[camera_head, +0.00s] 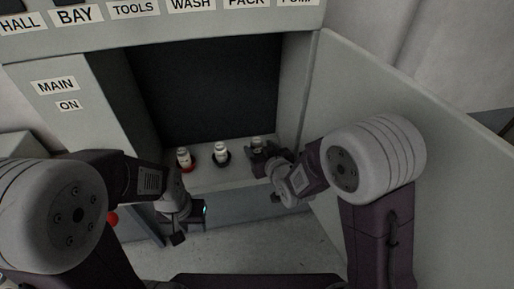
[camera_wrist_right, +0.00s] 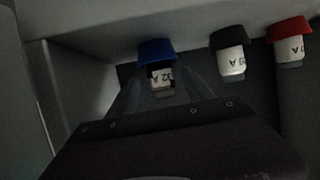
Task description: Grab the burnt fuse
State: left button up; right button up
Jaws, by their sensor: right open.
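Three fuses stand in a row on the ledge of an open cabinet. The fuse with the blue base (camera_wrist_right: 161,76) has a dull, brownish, darkened body in the right wrist view, unlike the whiter ones; in the head view its top (camera_head: 257,142) shows behind my right gripper (camera_head: 262,166). The fuse with the black base (camera_head: 221,152) and the fuse with the red base (camera_head: 184,158) look white and clean. My right gripper's fingers (camera_wrist_right: 165,90) are open, one to each side of the blue-base fuse. My left gripper (camera_head: 190,222) hangs in front of the cabinet, apart from the fuses; its opening is unclear.
The cabinet's side wall and open door (camera_head: 420,90) stand close to my right arm. A label panel (camera_head: 160,12) runs above the opening. A MAIN ON label (camera_head: 55,86) is at the left, and a red knob (camera_head: 112,218) is low on the left. The floor (camera_head: 240,245) in front is clear.

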aim_at(254, 143)
jog(key=x, duration=0.5)
jog(key=shift+w+a+f+b, duration=0.15)
jog(key=shift+w+b, duration=0.1)
jog(key=shift+b, duration=0.15)
jog(key=shift+s, duration=0.1)
grip_shut()
